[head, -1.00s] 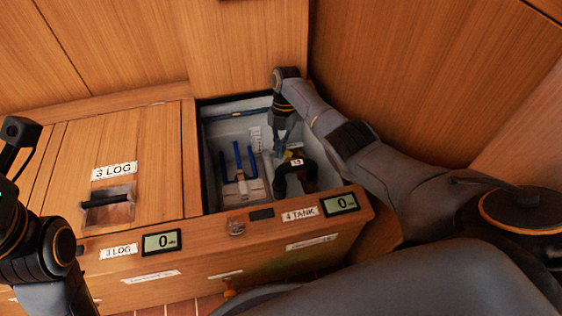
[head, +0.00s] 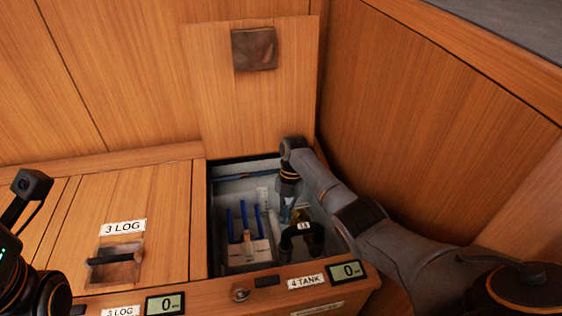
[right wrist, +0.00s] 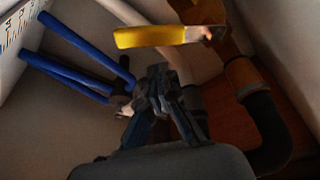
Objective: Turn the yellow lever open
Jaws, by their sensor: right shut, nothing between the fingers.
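The yellow lever (right wrist: 150,36) lies across the upper middle of the right wrist view, joined at its right end by a metal piece to a brownish fitting. In the head view it is mostly hidden behind my gripper and a dark hose. My right gripper (right wrist: 160,80) is shut and empty. Its fingertips show just below the lever in the right wrist view; a gap shows in the picture, and I cannot tell the true distance. In the head view the right gripper (head: 287,212) reaches down into the open tank compartment (head: 216,225). Of my left arm only dark parts show, not its fingers.
Blue upright pipes (head: 243,220) stand left of the gripper; they also show in the right wrist view (right wrist: 75,65). A thick black bent hose (head: 300,236) stands close in front, with a tag. The raised wooden lid (head: 262,105) stands behind. A closed 3 LOG hatch (head: 150,205) lies left.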

